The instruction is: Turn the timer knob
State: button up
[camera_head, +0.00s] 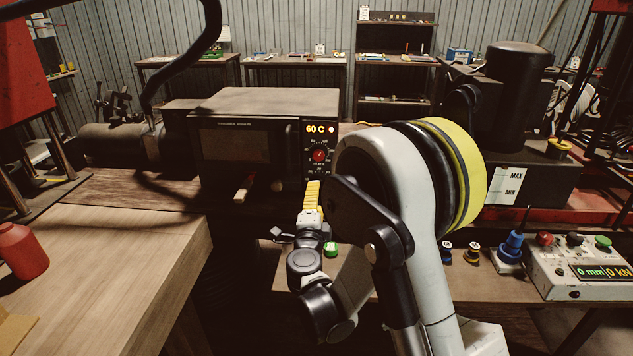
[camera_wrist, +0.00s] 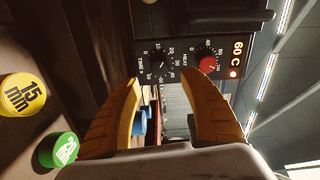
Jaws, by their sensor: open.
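The oven (camera_head: 237,145) stands on the bench with its control panel facing me. In the wrist view the panel is turned sideways. The black timer knob (camera_wrist: 157,67) sits on it between and beyond my gripper's fingertips. The red heat knob (camera_wrist: 208,64) is beside it and also shows in the head view (camera_head: 319,155). My gripper (camera_wrist: 163,80) is open, with nothing between its yellow fingers. In the head view my gripper (camera_head: 313,185) is just in front of the lower panel and hides the timer knob there. Contact with the knob does not show.
The display (camera_head: 316,129) reads 60 C. A control box (camera_head: 585,265) stands at right.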

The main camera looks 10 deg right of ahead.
jog(key=b+x, duration=0.1)
jog(key=x, duration=0.7)
jog(key=shift+f+b, duration=0.1)
jog(key=shift+b, duration=0.3)
grip_shut()
